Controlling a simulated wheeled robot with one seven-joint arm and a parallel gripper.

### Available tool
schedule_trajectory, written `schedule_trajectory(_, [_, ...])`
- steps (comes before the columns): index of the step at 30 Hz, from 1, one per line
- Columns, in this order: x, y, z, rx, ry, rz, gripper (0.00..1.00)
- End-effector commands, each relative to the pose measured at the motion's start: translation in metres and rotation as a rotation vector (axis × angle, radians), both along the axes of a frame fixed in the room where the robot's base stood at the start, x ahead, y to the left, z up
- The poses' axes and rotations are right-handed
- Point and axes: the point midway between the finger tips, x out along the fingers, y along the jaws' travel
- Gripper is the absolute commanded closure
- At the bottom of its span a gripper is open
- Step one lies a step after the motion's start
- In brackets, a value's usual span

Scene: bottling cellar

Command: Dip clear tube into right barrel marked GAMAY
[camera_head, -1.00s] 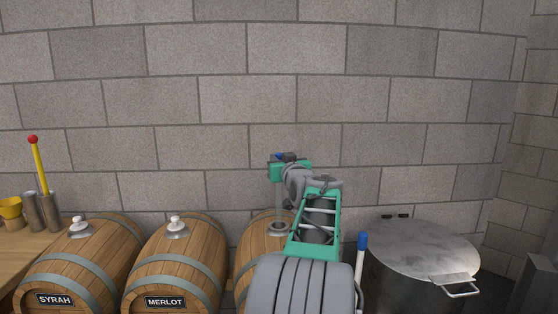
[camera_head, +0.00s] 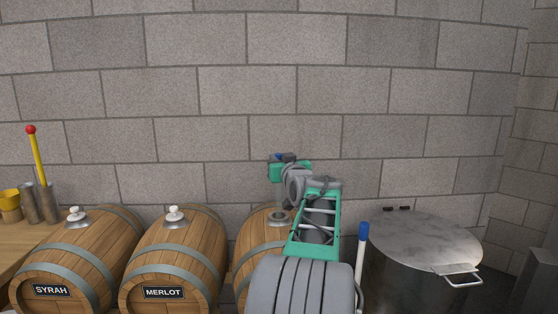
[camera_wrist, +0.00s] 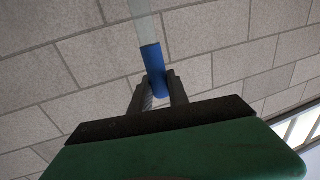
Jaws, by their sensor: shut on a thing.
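The right barrel (camera_head: 251,239) stands behind my arm, which hides its front and any label. Its round metal-rimmed opening (camera_head: 280,218) on top is uncovered. My gripper (camera_head: 279,157) is above that opening and is shut on the blue end of the clear tube. In the wrist view, the blue end (camera_wrist: 152,61) sits between the two fingers and the clear length (camera_wrist: 142,27) extends beyond it. In the head view, the clear tube (camera_head: 280,197) hangs upright, and its lower end appears to go into the opening. How deep it reaches is hidden.
The MERLOT barrel (camera_head: 180,255) and SYRAH barrel (camera_head: 80,258) stand to the left with white-topped stoppers. A large lidded metal pot (camera_head: 425,250) and a blue-topped white rod (camera_head: 361,260) are at right. A block wall (camera_head: 300,90) is close behind.

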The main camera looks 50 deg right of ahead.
Motion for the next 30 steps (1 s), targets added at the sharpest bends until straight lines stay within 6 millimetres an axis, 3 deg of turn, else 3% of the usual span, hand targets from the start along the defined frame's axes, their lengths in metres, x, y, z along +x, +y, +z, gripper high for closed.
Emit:
schedule_trajectory(24, [0.0,0.0,-0.05,-0.001,0.0,0.0,1.0])
schedule_trajectory(30, [0.0,0.0,-0.051,-0.002,-0.001,0.0,1.0])
